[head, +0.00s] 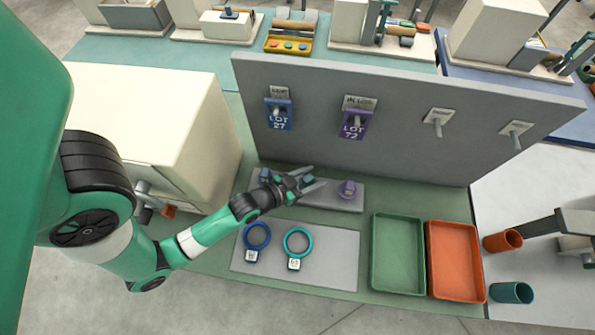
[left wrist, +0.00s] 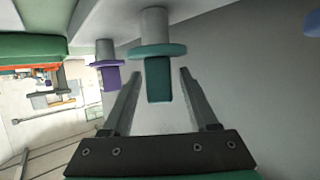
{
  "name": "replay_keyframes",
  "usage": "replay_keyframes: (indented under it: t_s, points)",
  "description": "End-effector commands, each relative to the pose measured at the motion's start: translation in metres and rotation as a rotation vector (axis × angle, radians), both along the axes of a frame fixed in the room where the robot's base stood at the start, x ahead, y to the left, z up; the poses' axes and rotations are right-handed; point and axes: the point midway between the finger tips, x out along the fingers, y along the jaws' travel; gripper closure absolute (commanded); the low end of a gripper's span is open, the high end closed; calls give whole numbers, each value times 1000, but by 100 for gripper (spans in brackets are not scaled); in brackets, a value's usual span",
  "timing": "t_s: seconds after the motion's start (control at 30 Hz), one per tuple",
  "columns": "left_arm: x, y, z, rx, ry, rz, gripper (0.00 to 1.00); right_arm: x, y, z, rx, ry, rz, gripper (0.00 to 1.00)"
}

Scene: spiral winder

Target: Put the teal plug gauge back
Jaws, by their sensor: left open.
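The teal plug gauge (left wrist: 158,80) shows in the left wrist view with its grey cylinder end against the pale rack surface. Its teal collar and handle point toward my left gripper. My left gripper (head: 314,178) is open over the grey rack (head: 325,198) in the head view. In the left wrist view the handle appears between the two spread fingers (left wrist: 160,75), with gaps on both sides. In the head view the gripper mostly hides the teal gauge. My right gripper is not in view.
A purple plug gauge (head: 347,188) stands beside on the rack. A blue ring (head: 257,236) and a teal ring (head: 298,242) lie on a grey mat in front. Green (head: 398,254) and orange (head: 455,262) trays sit to the right. A grey pegboard (head: 410,150) stands behind.

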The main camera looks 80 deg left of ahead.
Motion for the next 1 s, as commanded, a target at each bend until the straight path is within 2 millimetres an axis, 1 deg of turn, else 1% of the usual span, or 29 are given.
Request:
replay_keyframes:
  t_s: [0.1, 0.3, 0.43, 0.6, 1.0]
  points:
    - [-24, -10, 12, -1, 3, 1, 41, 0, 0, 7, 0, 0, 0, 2]
    - [-66, -28, 30, -2, 3, 1, 41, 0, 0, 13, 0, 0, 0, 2]
    - [-84, -35, 37, -1, 3, 0, 41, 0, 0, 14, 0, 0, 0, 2]
    - [-91, -38, 41, -1, 0, 0, 41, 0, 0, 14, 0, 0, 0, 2]
    - [-91, -38, 41, 0, 0, 0, 41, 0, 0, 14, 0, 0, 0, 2]
